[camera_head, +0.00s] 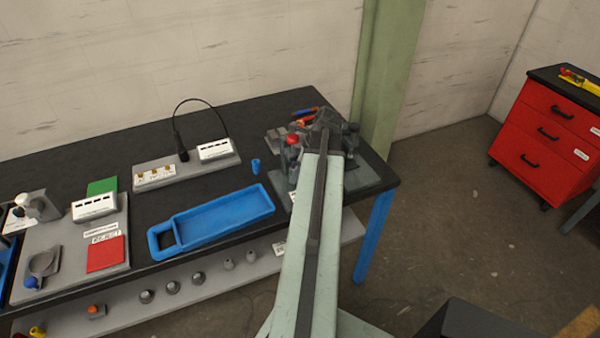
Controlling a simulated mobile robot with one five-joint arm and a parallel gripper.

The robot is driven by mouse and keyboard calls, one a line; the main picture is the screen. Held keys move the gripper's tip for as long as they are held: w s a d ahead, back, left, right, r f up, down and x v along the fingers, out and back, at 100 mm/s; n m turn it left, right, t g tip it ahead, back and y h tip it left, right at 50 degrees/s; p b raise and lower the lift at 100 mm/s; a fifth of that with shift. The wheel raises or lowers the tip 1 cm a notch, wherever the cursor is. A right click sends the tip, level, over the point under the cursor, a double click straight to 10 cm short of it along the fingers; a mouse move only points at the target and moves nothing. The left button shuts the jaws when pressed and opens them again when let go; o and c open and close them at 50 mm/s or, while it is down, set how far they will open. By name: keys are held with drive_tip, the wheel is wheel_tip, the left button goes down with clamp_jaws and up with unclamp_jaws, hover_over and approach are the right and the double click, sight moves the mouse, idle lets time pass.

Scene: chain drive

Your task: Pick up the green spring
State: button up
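I cannot make out a green spring in this view; it may be hidden or too small to tell. My arm reaches up from the bottom centre to the right end of the black workbench (340,103). My gripper (326,122) is at its far end, small and dark, over a grey fixture (368,174). Its fingers blend with the dark parts there, so I cannot see whether they are open or hold anything. A red knob (293,139) stands just left of it.
A blue tray (225,215) and a small blue cup (256,166) lie left of my arm. Grey boards with a green square (102,186) and a red square (105,254) are farther left. A green column (390,80) stands behind. A red drawer cabinet (550,135) is at right.

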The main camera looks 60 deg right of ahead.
clamp_jaws()
drive_tip(key=shift+d, duration=0.15)
drive_tip(key=shift+s+d+r, duration=0.1)
drive_tip(key=shift+s+d, duration=0.3)
drive_tip(key=shift+d, duration=0.1)
drive_tip(key=shift+s+d, duration=1)
drive_tip(key=shift+d, duration=0.2)
